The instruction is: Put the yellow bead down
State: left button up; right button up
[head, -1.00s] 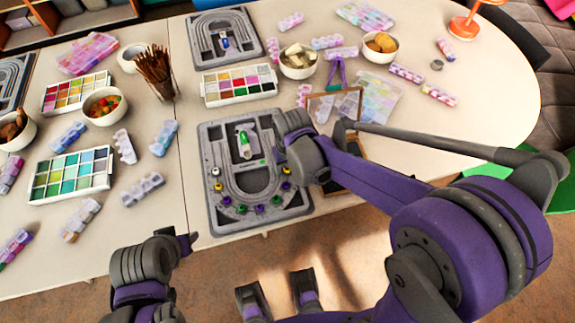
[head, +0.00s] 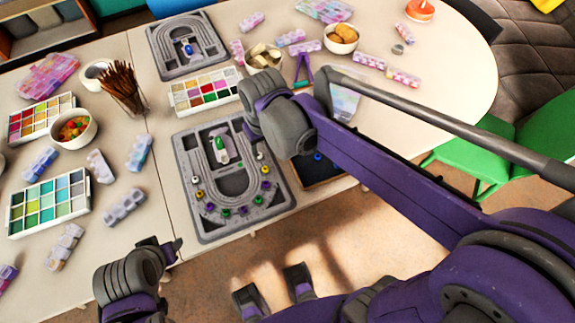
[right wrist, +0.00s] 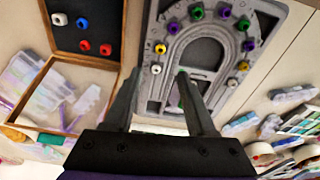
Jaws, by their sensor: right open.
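The grey bead board (head: 190,222) lies on the table, with a row of coloured beads along its U-shaped track. A yellow bead (head: 264,169) rests on the right arm of the track, just below a white one. It also shows in the right wrist view (right wrist: 160,48), clear of the fingers. Another yellow bead (head: 199,194) is on the left arm. My right gripper (right wrist: 158,78) is open and empty, its fingers near the board's far edge. In the head view its wrist hides the fingertips. My left gripper (head: 165,247) is off the table's front edge, its jaws unclear.
A wood-rimmed tray (right wrist: 118,60) with several loose beads lies beside the board, partly behind my right arm in the head view. A paint palette (head: 205,92), a second board (head: 165,65), a brush cup (head: 123,92) and a bead bowl (head: 72,128) stand around.

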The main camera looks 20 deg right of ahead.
jog(key=s+d+f+t, duration=0.2)
jog(key=s+d, duration=0.1)
jog(key=s, duration=0.3)
jog(key=s+d+f+m+t, duration=0.1)
jog(key=s+d, duration=0.2)
jog(key=s, duration=0.4)
jog(key=shift+s+d+f+t, duration=0.2)
jog(key=shift+s+f+t, duration=0.05)
jog(key=shift+f+t, duration=0.15)
jog(key=r+p, duration=0.1)
jog(key=w+r+p, duration=0.1)
jog(key=r, duration=0.1)
jog(key=shift+r+p, duration=0.1)
jog(key=shift+p, duration=0.3)
jog(key=shift+s, duration=0.15)
